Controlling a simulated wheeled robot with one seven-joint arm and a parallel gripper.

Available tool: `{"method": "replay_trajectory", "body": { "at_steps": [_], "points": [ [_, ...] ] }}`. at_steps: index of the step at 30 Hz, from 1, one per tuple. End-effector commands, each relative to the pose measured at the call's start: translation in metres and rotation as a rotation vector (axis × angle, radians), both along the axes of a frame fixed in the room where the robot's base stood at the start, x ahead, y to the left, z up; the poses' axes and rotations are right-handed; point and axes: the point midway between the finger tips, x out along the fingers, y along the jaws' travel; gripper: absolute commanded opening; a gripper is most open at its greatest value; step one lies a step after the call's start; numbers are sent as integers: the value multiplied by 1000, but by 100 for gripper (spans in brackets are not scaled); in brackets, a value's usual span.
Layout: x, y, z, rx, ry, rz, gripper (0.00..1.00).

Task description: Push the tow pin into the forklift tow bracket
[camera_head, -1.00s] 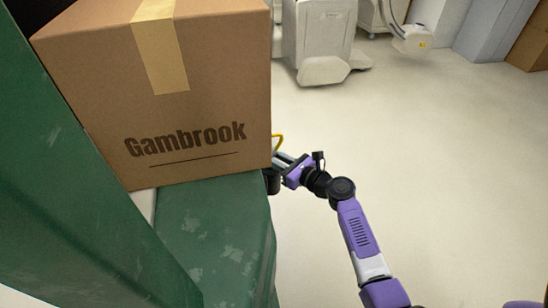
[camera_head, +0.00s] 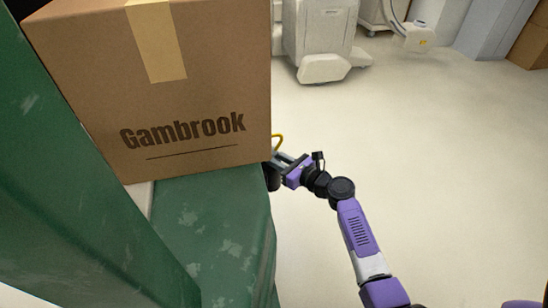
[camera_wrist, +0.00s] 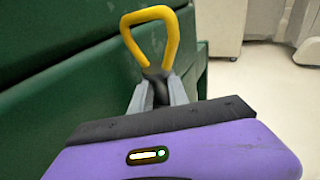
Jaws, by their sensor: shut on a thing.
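The tow pin has a yellow loop handle (camera_wrist: 151,38), with a dark shank below it. My gripper (camera_wrist: 160,92) is shut on the dark part just under the loop in the wrist view. In the head view, the yellow loop of the tow pin (camera_head: 279,141) shows just right of the carton, above my gripper (camera_head: 279,160). A dark part (camera_head: 272,179) at the green forklift's edge lies just below the gripper; it may be the tow bracket. Whether the pin's lower end is in the bracket is hidden.
The green forklift body (camera_head: 210,225) fills the left, close beside my gripper. A cardboard carton (camera_head: 200,100) marked Gambrook rests on it. White equipment (camera_head: 320,40) stands at the back. The pale floor (camera_head: 440,160) to the right is clear.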

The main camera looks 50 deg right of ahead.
Motion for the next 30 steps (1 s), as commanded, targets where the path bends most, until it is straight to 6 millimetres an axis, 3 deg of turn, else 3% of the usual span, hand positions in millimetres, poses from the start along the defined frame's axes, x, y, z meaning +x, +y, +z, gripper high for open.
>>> {"method": "replay_trajectory", "body": {
  "at_steps": [29, 30],
  "points": [
    [0, 0, -20, -1, -2, 0, 0],
    [0, -1, -19, -1, -2, -1, 28]
  ]
}}
